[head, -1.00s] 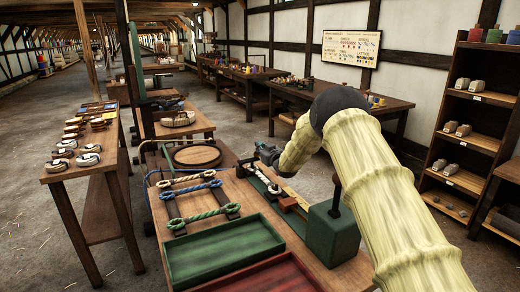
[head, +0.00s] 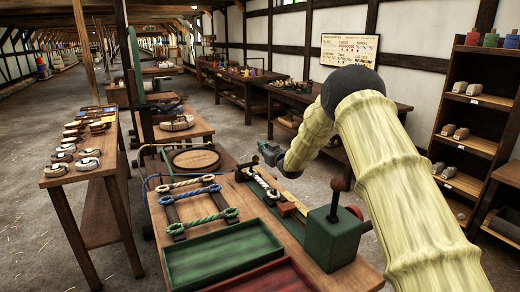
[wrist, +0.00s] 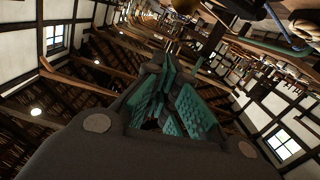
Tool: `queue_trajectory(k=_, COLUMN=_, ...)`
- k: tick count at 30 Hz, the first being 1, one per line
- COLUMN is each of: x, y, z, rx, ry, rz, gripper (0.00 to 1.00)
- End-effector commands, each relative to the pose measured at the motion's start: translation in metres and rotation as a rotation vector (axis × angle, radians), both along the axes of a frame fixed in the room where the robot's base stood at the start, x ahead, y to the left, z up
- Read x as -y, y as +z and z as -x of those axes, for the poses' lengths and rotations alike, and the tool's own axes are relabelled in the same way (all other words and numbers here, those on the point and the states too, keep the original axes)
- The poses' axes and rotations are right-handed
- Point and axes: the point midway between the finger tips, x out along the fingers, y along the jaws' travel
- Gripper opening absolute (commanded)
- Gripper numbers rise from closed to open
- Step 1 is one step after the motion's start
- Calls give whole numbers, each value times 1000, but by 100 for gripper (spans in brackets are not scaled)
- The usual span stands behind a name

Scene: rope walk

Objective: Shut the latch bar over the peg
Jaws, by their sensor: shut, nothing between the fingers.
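A green bench fixture (head: 331,238) stands at the right of the near wooden table. A dark upright lever with a round knob (head: 338,186) rises from it, and a red knob (head: 355,212) shows beside it. A wooden bar (head: 290,209) and a pale rope piece (head: 262,184) lie along the fixture's green base. I cannot pick out the latch bar or the peg for certain at this size. My gripper (head: 268,152) is shut and empty, raised past the far end of the fixture and apart from it. In the wrist view its teal fingers (wrist: 168,85) point toward the rafters and hall.
A green tray (head: 222,252) and a red tray (head: 265,279) sit at the table's near edge. A side table (head: 85,160) stands left, and a shelf (head: 470,130) right.

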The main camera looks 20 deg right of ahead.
Motion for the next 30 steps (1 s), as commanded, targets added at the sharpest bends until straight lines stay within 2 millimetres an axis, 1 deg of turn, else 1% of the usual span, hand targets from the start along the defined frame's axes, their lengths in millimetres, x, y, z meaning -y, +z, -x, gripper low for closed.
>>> queue_trajectory(k=1, x=2, y=0, z=8, rx=0, ry=-1, rz=-1, gripper=0)
queue_trajectory(k=6, x=7, y=1, z=34, rx=0, ry=-1, rz=-1, gripper=0)
queue_trajectory(k=12, x=10, y=2, z=55, rx=0, ry=-1, rz=0, gripper=0)
queue_trajectory(k=18, x=11, y=4, z=63, rx=1, ry=-1, rz=0, gripper=0)
queue_trajectory(k=30, x=11, y=4, z=63, rx=0, ry=-1, rz=0, gripper=0)
